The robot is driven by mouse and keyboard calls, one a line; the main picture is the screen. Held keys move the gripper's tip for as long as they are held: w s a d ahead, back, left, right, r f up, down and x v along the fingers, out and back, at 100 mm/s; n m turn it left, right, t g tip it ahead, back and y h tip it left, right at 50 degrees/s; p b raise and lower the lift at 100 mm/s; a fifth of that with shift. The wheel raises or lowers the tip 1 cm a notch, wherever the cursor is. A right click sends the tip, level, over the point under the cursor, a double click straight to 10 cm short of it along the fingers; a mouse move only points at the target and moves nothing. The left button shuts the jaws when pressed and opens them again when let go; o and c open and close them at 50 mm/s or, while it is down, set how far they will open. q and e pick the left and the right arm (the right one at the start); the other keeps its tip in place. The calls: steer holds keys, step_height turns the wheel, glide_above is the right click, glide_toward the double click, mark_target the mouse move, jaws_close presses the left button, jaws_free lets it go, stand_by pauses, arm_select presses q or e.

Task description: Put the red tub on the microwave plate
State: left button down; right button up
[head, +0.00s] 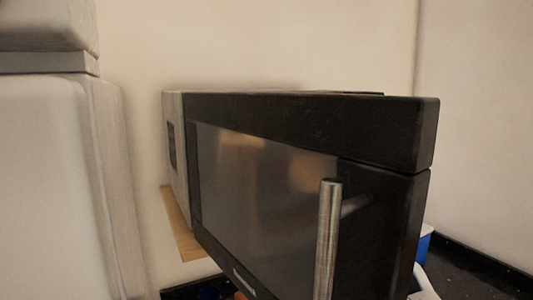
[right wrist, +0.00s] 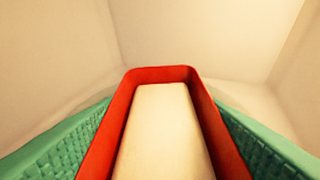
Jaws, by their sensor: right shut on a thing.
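The red tub (right wrist: 205,105) is in the right wrist view, with its open rim toward the camera and a pale inside. My right gripper (right wrist: 160,125) is shut on it, with a green textured finger pad on each side. Pale walls surround the tub, and a faint curved edge (right wrist: 240,95) shows behind it; I cannot tell for sure whether this is the microwave plate. The microwave (head: 265,190) fills the middle of the head view, with a dark front and a metal bar handle (head: 328,240). Its inside is hidden there. My left gripper is not in view.
A large pale appliance (head: 50,180) stands at the left. A wooden board (head: 180,225) lies under the microwave's left side. A blue item (head: 424,242) shows behind its right edge, above a dark counter (head: 475,275). Small blue and orange bits show at the bottom edge.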

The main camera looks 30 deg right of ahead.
steer(key=shift+s+d+f, duration=0.1)
steer(key=shift+d+f, duration=0.05)
steer(key=shift+f, duration=0.35)
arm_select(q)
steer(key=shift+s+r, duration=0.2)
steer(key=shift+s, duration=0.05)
arm_select(e)
steer(key=shift+f, duration=0.15)
steer(key=o, duration=1.2)
steer(key=shift+c, duration=0.2)
